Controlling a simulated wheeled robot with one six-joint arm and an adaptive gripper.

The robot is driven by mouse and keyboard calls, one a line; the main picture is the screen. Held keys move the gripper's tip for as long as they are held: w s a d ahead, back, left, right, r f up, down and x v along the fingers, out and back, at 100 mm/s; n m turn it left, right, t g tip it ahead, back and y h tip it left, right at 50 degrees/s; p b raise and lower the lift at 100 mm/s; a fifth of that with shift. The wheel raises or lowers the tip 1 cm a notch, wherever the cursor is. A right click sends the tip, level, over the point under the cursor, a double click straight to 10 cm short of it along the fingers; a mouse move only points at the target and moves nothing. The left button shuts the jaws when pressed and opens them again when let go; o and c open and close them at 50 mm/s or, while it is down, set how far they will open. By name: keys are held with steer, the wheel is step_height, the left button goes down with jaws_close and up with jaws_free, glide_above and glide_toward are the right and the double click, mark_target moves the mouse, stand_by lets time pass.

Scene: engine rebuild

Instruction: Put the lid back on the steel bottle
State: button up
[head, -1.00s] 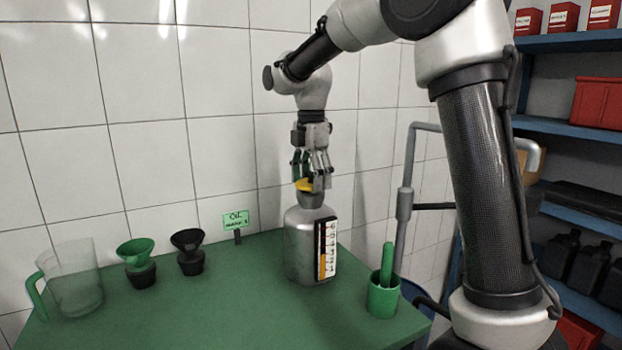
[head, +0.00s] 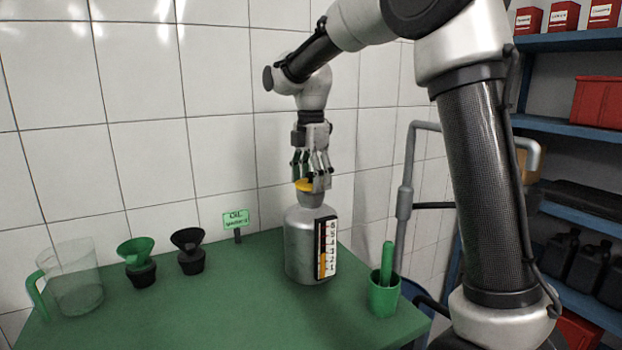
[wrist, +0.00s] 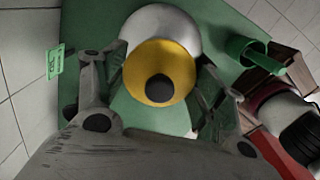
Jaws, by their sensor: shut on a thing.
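The steel bottle (head: 304,248) stands upright on the green table, with a level scale on its right side. The yellow lid (head: 305,186) is at the bottle's mouth, between the fingers of my gripper (head: 313,184). In the wrist view, the lid (wrist: 159,73) with its dark centre knob sits between both fingers, and the bottle's silver shoulder (wrist: 165,25) shows behind it. My gripper is shut on the lid. I cannot tell whether the lid touches the bottle's neck or is just above it.
On the green table (head: 220,310), a clear jug (head: 75,285) and green (head: 138,262) and black (head: 188,252) funnels stand left. An oil sign (head: 236,218) stands behind. A green cup (head: 383,297) with a handle in it stands right of the bottle. Table front is clear.

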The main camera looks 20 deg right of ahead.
stand_by(0.3)
steer(key=o, duration=0.9)
steer(key=shift+o, duration=0.7)
steer(key=shift+r, duration=0.1)
steer(key=shift+r, duration=3.4)
